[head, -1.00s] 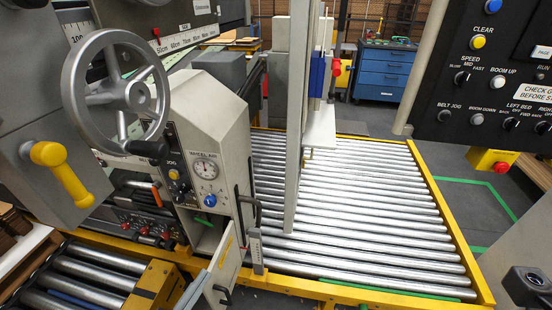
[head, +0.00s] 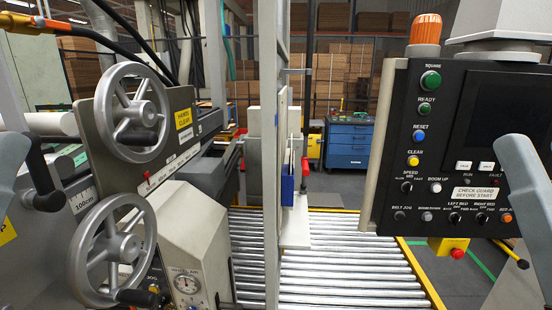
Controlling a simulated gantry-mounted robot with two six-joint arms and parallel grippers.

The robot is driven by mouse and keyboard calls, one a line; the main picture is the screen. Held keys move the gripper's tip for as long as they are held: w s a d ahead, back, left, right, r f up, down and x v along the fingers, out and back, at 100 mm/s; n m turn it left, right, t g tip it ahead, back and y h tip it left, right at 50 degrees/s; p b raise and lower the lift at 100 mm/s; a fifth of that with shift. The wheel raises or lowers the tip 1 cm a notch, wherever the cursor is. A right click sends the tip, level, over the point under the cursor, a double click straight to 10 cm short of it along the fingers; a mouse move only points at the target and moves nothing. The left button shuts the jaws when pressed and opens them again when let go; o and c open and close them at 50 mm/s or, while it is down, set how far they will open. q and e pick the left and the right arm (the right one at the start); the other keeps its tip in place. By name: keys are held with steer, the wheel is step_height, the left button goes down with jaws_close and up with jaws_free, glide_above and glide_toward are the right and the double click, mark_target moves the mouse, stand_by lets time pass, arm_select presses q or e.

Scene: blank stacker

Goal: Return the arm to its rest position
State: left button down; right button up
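Neither gripper shows in the head view. A smooth grey link, which looks like part of my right arm, stands at the right edge in front of the control panel (head: 455,140). A similar grey shape with a dark end is at the left edge and may be part of my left arm. Whether either gripper holds anything is hidden.
A grey upright post (head: 269,120) stands mid-picture before the roller conveyor (head: 345,275).

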step_height(320, 180, up, 35)
steer(key=p, duration=3.2)
steer(key=shift+r, duration=0.15)
